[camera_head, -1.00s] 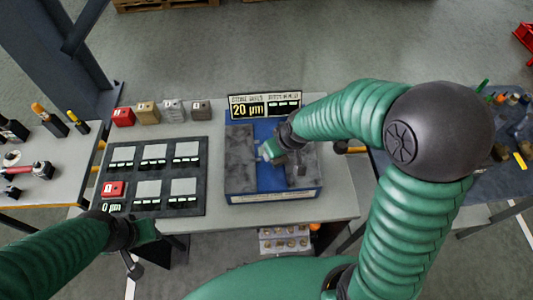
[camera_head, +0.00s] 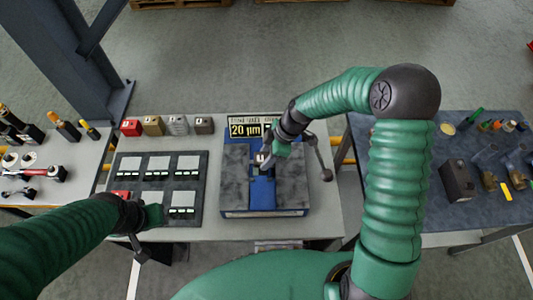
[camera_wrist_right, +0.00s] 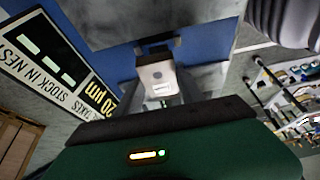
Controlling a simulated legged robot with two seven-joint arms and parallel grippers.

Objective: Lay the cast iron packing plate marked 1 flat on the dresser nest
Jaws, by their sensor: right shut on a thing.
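My right gripper (camera_head: 266,158) is shut on a small grey plate (camera_wrist_right: 158,76) with a white label, its mark too small to read. It holds the plate over the blue channel of the dresser nest (camera_head: 262,212), between two dark grey slabs. The fingers partly hide the plate in the head view, and I cannot tell whether it touches the nest floor. My left gripper (camera_head: 152,216) is over the lower left of the dark slotted board; its fingers are too unclear to judge.
A "20 µm" sign (camera_head: 250,128) stands right behind the nest. Red (camera_head: 131,128), tan (camera_head: 153,125), light grey (camera_head: 179,125) and dark (camera_head: 204,125) blocks line the back edge. Side tables hold tools.

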